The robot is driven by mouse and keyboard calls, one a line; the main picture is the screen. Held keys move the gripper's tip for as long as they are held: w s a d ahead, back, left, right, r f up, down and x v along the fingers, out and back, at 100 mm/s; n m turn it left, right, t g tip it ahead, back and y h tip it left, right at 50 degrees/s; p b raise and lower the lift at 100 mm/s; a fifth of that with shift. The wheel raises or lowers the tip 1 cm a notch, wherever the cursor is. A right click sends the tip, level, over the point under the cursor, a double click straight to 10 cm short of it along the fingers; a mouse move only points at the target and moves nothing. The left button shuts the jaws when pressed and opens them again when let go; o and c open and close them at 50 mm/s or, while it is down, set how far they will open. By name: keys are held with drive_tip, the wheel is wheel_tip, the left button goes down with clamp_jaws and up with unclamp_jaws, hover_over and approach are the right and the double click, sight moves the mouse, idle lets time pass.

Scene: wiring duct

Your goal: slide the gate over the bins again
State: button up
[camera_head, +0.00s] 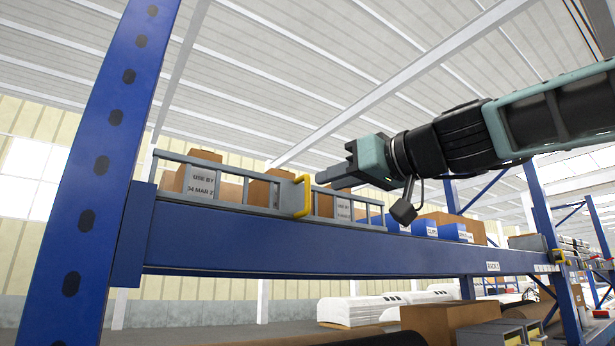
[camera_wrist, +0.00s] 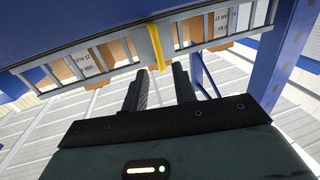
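The gate is a low grey barred rail (camera_head: 232,196) along the front edge of the blue shelf, in front of cardboard boxes at the left. Its yellow handle (camera_head: 302,195) stands near its middle; the handle also shows in the wrist view (camera_wrist: 157,46). The blue bins (camera_head: 425,227) stand on the shelf to the right of the gate, with their fronts uncovered. My gripper (camera_head: 324,178) is just right of the handle in the head view. In the wrist view its fingers (camera_wrist: 160,88) are apart and empty, with the handle just beyond the gap between them.
The blue shelf beam (camera_head: 330,245) runs below the gate. A blue rack upright (camera_head: 95,180) stands at the left. Labelled cardboard boxes (camera_head: 203,172) sit behind the gate. A large cardboard box (camera_head: 445,318) is lower down. Space above the shelf looks open.

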sight(307, 209)
drive_tip(key=p+x, duration=0.2)
drive_tip(key=x, duration=0.5)
drive_tip(key=shift+a+f, duration=0.1)
clamp_jaws()
